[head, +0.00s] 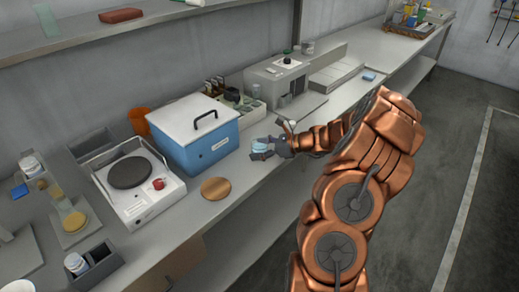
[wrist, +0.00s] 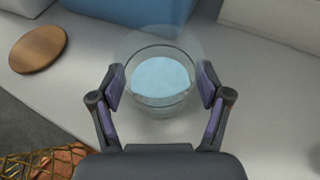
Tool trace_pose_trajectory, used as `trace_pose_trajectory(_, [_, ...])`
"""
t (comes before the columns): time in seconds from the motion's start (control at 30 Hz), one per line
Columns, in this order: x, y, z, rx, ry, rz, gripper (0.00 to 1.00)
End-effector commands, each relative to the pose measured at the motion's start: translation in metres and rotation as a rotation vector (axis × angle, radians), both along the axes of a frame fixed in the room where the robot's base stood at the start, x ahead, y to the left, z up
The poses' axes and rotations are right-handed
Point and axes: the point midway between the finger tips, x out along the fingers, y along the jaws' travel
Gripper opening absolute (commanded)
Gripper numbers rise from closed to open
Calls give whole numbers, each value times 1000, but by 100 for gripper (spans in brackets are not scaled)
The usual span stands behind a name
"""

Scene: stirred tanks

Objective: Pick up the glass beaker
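The glass beaker (wrist: 160,104) is clear and round, with pale blue contents, in the middle of the wrist view. It stands between the two fingers of my gripper (wrist: 161,85), one purple pad on its left and one on its right. The pads are very close to the glass; I cannot tell whether they press on it. In the head view the beaker (head: 260,147) is small, at my gripper (head: 270,150) near the counter's front edge. I cannot tell whether its base is on the counter.
A blue box with a white lid (head: 196,135) stands left of the beaker. A round wooden disc (head: 216,188) lies in front of the box. A hotplate (head: 137,183) is farther left. A grey instrument (head: 279,81) stands behind and to the right.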

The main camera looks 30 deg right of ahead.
Motion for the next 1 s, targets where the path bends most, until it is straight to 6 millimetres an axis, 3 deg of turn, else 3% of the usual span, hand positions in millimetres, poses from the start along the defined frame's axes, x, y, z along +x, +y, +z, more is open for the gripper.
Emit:
trace_pose_trajectory(0.07, [0,0,0,0,0,0,65])
trace_pose_trajectory(0.57, [0,0,0,0,0,0,13])
trace_pose_trajectory(1.0, [0,-1,10,-2,-2,0,13])
